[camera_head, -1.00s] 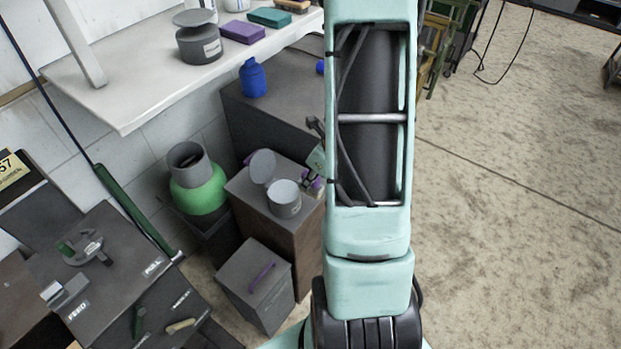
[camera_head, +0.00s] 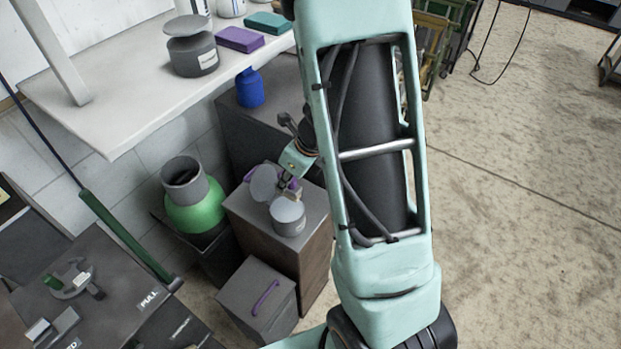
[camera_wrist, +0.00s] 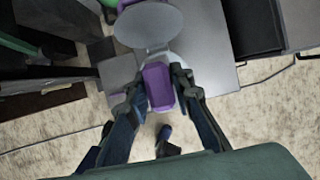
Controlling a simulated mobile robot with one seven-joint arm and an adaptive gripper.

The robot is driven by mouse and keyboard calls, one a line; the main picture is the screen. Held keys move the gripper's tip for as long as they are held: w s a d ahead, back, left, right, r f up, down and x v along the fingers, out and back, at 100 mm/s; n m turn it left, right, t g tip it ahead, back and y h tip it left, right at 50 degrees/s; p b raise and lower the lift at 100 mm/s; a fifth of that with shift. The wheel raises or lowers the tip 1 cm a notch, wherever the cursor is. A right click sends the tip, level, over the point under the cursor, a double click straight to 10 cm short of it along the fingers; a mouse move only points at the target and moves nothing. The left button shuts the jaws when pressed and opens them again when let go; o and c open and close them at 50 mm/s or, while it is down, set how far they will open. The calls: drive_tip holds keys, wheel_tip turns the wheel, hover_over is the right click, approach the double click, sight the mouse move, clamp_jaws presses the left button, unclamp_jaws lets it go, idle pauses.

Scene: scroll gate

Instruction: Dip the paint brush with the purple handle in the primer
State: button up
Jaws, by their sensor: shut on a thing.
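My gripper (camera_head: 290,188) is shut on the purple handle of the paint brush, just above the open can on the brown-sided cabinet. In the wrist view my gripper (camera_wrist: 155,90) has a finger on each side of the purple handle (camera_wrist: 158,86). The bristles are hidden in both views. The grey open can (camera_head: 288,218) has its round lid (camera_head: 264,183) raised at its back left. A grey disc (camera_wrist: 148,24) of the can shows just beyond the handle in the wrist view. I cannot tell whether the brush touches the can, and no label is readable on it.
The cabinet (camera_head: 315,240) bears the open can. A green container (camera_head: 195,208) stands left of it, and a grey box with a purple handle (camera_head: 255,310) in front. A white shelf (camera_head: 105,130) holds a lidded grey can (camera_head: 193,55) and purple and teal blocks.

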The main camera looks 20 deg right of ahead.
sight(286, 196)
drive_tip(key=shift+w+a, duration=0.2)
drive_tip(key=shift+a, duration=0.1)
wheel_tip(286, 196, down, 6)
drive_tip(key=b, duration=0.6)
drive_tip(key=shift+r, duration=0.1)
drive_tip(key=shift+f+b, duration=0.5)
drive_tip(key=shift+f, duration=0.05)
idle(1.7)
wheel_tip(286, 196, up, 7)
drive_tip(key=p, duration=0.7)
drive_tip(key=shift+r, duration=0.1)
idle(0.7)
